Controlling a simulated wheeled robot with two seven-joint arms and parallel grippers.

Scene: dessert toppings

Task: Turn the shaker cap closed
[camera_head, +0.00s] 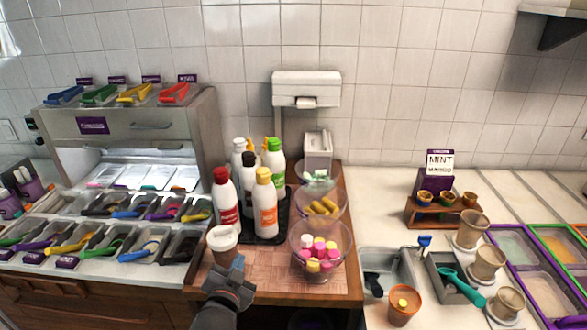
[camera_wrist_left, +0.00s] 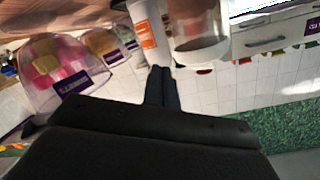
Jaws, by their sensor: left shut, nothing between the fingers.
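The shaker (camera_head: 223,243) stands upright on the wooden counter, with a white cap and a brownish clear body. In the left wrist view, which is upside down, the shaker (camera_wrist_left: 198,45) shows its white cap lowest in the picture. My left gripper (camera_head: 238,263) is in front of the shaker and slightly right of it in the head view, overlapping its lower right side. In the left wrist view the left gripper's fingers (camera_wrist_left: 162,70) are together and empty, beside the cap; whether they touch it I cannot tell. My right gripper is in neither view.
Sauce bottles stand on a black tray (camera_head: 284,231) behind the shaker, the orange-labelled bottle (camera_head: 264,205) nearby. A clear bowl of pink and yellow sweets (camera_head: 320,252) stands to the right. Topping bins with scoops (camera_head: 145,244) lie left. Bare wood (camera_head: 280,282) lies right of the gripper.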

